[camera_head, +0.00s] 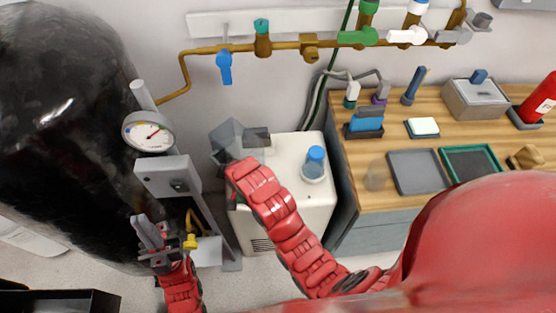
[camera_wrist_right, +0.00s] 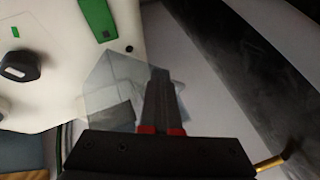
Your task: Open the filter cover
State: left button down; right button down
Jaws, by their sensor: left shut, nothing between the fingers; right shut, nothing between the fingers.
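A clear, grey-tinted panel (camera_head: 226,138), which looks like the filter cover, stands tilted at the back left corner of the white machine (camera_head: 287,160). It also shows as a see-through pane in the right wrist view (camera_wrist_right: 112,72). My right gripper (camera_wrist_right: 160,78) is shut and empty, its fingers overlapping the pane's edge in that view; I cannot tell if they touch. My left gripper (camera_head: 150,235) is shut and empty beside the yellow valve handle (camera_head: 190,241), low by the black tank.
A black tank (camera_head: 60,120) with a pressure gauge (camera_head: 148,132) fills the left. A blue-capped bottle (camera_head: 315,162) sits on the machine. A wooden bench (camera_head: 400,160) with trays stands on the right. Pipes with valves (camera_head: 310,46) run along the wall.

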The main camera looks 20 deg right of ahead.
jog(key=shift+w+a+b, duration=0.3)
jog(key=shift+w+a, duration=0.3)
jog(key=shift+a, duration=0.3)
jog(key=shift+w+a+b, duration=0.3)
jog(key=shift+w+a, duration=0.25)
jog(key=shift+a, duration=0.35)
